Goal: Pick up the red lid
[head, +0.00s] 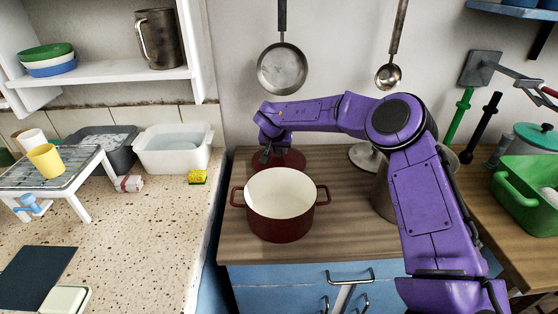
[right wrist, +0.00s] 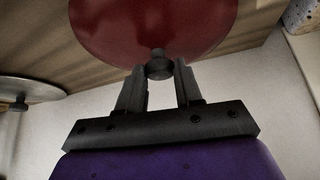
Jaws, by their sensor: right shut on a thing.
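The red lid (right wrist: 150,25) is a dark red disc with a dark knob in the right wrist view. In the head view the red lid (head: 290,160) shows just behind the red pot, partly hidden by the pot and my gripper. My right gripper (right wrist: 160,72) is shut on the lid's knob, one finger on each side. It also shows in the head view (head: 265,157), at the end of the purple arm. I cannot tell whether the lid touches the wooden counter. My left gripper is not in view.
An open dark red pot (head: 280,205) with a cream inside stands in front of the lid. A metal pot (head: 383,197) and another lid (head: 365,157) are to the right, partly behind my arm. A pan (head: 282,69) and a ladle (head: 388,76) hang on the wall.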

